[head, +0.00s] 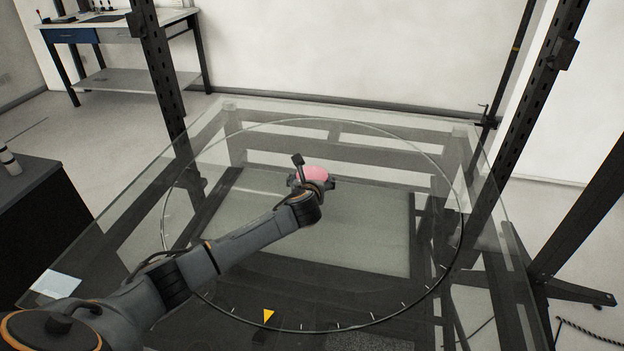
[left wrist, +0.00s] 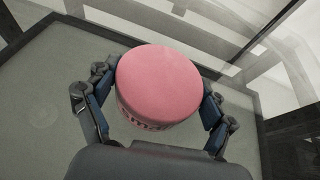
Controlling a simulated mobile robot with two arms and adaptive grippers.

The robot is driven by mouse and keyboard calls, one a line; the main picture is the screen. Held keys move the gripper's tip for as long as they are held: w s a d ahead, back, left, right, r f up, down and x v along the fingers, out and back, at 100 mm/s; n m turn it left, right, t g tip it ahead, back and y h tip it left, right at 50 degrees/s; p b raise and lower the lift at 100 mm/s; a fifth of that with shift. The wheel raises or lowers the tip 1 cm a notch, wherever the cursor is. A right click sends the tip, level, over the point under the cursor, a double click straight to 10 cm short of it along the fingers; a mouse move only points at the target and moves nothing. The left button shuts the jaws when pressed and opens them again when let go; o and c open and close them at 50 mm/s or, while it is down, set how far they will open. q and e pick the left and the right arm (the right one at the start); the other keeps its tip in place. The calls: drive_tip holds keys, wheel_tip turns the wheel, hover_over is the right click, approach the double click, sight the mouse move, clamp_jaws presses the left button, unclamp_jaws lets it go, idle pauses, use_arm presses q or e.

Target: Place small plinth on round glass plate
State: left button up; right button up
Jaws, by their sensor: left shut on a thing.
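The small plinth (left wrist: 158,84) is a pink round block with dark lettering on its side. It sits between the two fingers of my left gripper (left wrist: 155,108), which is shut on it. In the head view the pink plinth (head: 312,173) shows partly behind the gripper (head: 314,183), above the middle of the round glass plate (head: 452,165). The plate is clear, with a dark ring edge and white tick marks at the front. I cannot tell whether the plinth touches the glass. My right gripper is not in view.
A square glass top (head: 85,240) surrounds the round plate, with dark perforated posts (head: 163,75) at its corners. A yellow triangle marker (head: 268,316) lies at the front edge. A white label (head: 57,284) is at the left corner. The rest of the plate is clear.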

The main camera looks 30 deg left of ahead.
use_arm(q)
drive_tip(key=shift+f, duration=0.15)
drive_tip(key=o, duration=1.1)
drive_tip(key=shift+s+r, duration=0.1)
drive_tip(key=shift+r, duration=0.1)
drive_tip(key=shift+s+d+r, duration=0.15)
drive_tip(key=shift+s+d, duration=0.05)
drive_tip(key=shift+s, duration=0.1)
drive_tip(key=v, duration=1.1)
drive_tip(key=shift+p, duration=0.35)
